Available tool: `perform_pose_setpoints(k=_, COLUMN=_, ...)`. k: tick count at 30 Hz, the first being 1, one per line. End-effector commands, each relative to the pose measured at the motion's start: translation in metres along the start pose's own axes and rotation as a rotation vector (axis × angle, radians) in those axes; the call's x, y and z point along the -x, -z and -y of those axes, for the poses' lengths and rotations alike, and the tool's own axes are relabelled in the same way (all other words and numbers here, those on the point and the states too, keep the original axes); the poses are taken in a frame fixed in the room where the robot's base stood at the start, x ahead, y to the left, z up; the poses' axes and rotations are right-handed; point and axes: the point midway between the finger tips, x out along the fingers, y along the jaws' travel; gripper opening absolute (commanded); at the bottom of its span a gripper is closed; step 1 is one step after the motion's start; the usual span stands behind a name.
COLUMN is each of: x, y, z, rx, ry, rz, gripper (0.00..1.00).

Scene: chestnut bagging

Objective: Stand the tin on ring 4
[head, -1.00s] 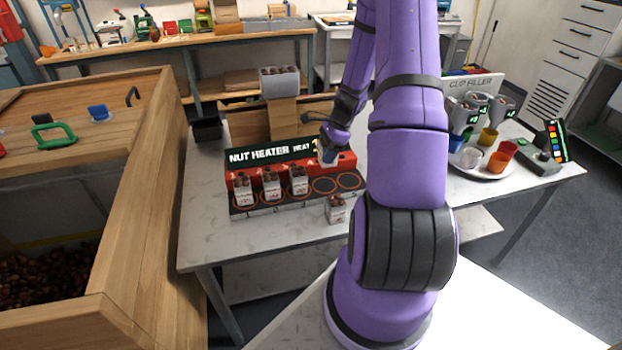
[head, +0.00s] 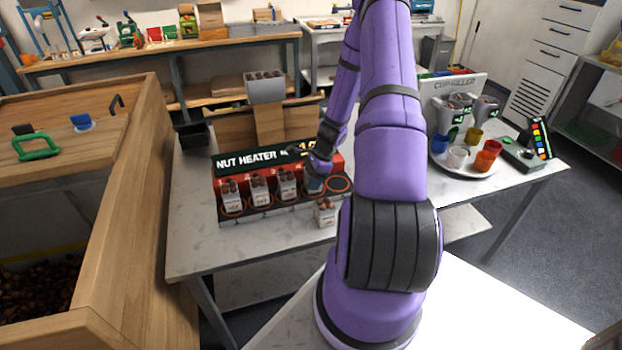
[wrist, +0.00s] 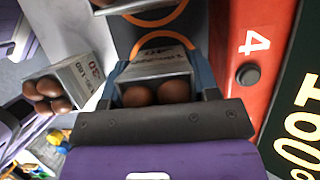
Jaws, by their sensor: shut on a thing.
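My gripper (head: 316,180) is over ring 4 of the nut heater (head: 222,208). In the wrist view its blue fingers (wrist: 157,70) are shut on a pale printed tin (wrist: 165,66) holding brown chestnuts. The tin is upright beside the red panel's number 4, with part of an orange ring (wrist: 163,38) showing past it. I cannot tell whether its base touches the ring. In the head view my gripper hides most of this tin and ring 4.
Three filled tins stand on the rings to the left, including the leftmost tin (head: 231,198). The rightmost ring (head: 340,184) is empty. Another filled tin (head: 325,214) stands on the table in front of the heater. A plate of coloured cups (head: 464,168) is at right.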

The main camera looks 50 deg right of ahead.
Motion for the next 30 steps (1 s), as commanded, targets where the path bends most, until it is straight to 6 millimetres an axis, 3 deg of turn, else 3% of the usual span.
perform_pose_setpoints(k=9, x=-0.002, y=0.001, z=0.000, rx=0.000, ry=0.000, rz=0.000, gripper=0.29)
perform_pose_setpoints(k=10, x=-0.002, y=0.001, z=0.000, rx=0.000, ry=0.000, rz=0.000, gripper=0.57)
perform_pose_setpoints(k=13, x=-0.002, y=0.001, z=0.000, rx=0.000, ry=0.001, rz=0.000, gripper=0.80)
perform_pose_setpoints(k=23, x=0.000, y=0.000, z=0.000, rx=0.001, ry=0.001, rz=0.000, gripper=0.81)
perform_pose_setpoints(k=30, x=0.028, y=0.000, z=0.001, rx=0.002, ry=0.003, rz=-0.002, gripper=0.81)
